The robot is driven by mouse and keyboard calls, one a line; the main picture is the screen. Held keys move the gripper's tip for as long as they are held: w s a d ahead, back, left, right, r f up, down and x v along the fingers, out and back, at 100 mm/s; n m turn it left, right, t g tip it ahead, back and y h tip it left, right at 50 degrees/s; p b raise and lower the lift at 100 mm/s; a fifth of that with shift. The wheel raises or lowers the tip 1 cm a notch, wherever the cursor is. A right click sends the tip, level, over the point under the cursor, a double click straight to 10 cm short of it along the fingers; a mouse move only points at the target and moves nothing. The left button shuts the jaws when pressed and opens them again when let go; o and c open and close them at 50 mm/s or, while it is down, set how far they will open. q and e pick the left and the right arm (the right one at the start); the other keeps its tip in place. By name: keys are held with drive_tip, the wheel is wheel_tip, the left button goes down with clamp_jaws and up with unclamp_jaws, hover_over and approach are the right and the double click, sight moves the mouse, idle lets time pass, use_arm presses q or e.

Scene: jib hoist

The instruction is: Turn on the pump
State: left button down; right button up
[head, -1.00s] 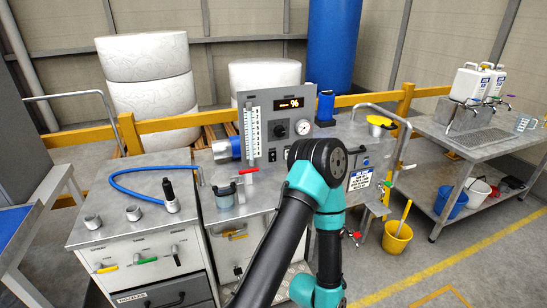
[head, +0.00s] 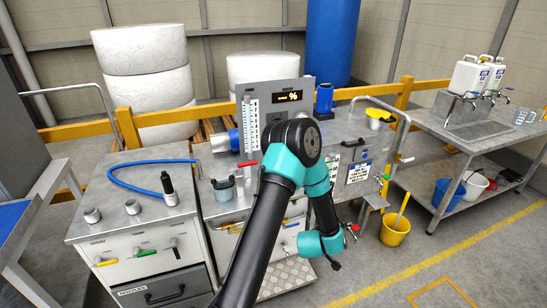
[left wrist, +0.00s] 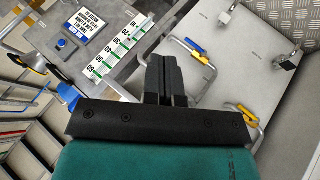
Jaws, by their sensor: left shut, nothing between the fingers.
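The grey control panel (head: 292,88) stands on the middle bench with a lit display (head: 287,97) and a white scale (head: 250,122). My arm covers its lower middle, so its knob and rocker switches are hidden. A blue button (head: 365,154) sits above a white label on the grey box at right. The button also shows in the left wrist view (left wrist: 62,42). My left gripper (left wrist: 165,62) is shut and empty, over a grey surface with a blue-yellow handle (left wrist: 192,47) and a yellow handle (left wrist: 239,113) at its right. Its fingertips are hidden in the head view. My right gripper is out of view.
The left cabinet (head: 130,225) carries a blue hose (head: 125,177) and small nozzles. A yellow bucket (head: 396,232) is on the floor at right. The right table (head: 445,130) holds white canisters.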

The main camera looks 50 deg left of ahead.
use_arm(q)
drive_tip(key=w+a+r+n+g+y, duration=0.1)
drive_tip(key=a+r+n+y, duration=0.5)
drive_tip(key=a+r+n, duration=0.3)
drive_tip(key=w+a+r+n+g+y, duration=0.1)
drive_tip(key=a+r+n+y, duration=0.5)
drive_tip(key=a, duration=0.9)
wheel_tip(320, 180, up, 4)
drive_tip(key=w+n, duration=0.1)
drive_tip(key=n, duration=0.2)
drive_tip(key=shift+w+a+g+y, duration=0.25)
drive_tip(key=shift+g+y, duration=0.05)
drive_tip(key=shift+y, duration=0.1)
drive_tip(key=shift+f, duration=0.1)
drive_tip(key=x, duration=1.4)
drive_tip(key=shift+w, duration=0.1)
